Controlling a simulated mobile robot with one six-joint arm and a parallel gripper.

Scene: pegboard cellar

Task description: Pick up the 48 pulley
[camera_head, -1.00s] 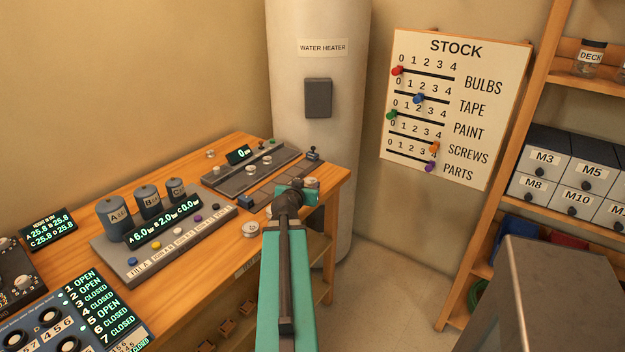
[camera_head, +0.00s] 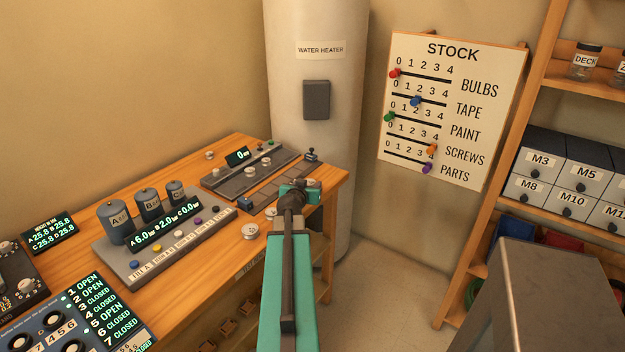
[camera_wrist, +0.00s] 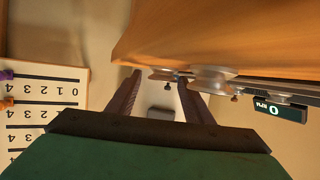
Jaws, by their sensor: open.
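No number 48 is readable on any pulley, so I cannot tell which one is the 48 pulley. In the wrist view my gripper (camera_wrist: 159,77) is open at the table's edge. A small pale metal pulley (camera_wrist: 163,74) shows between its fingertips; I cannot tell whether they touch it. A larger metal pulley (camera_wrist: 217,73) is just right of the right finger. In the head view my gripper (camera_head: 306,187) is over the bench's far right corner and partly hides what is there. Small metal discs lie at the bench front (camera_head: 250,231) and at the back (camera_head: 210,155).
A rail unit with a small display (camera_head: 238,156) stands behind the gripper on the wooden bench (camera_head: 190,270). A tank panel (camera_head: 160,250) is to its left. The water heater (camera_head: 320,80) stands close behind the bench corner. Shelves are at the right.

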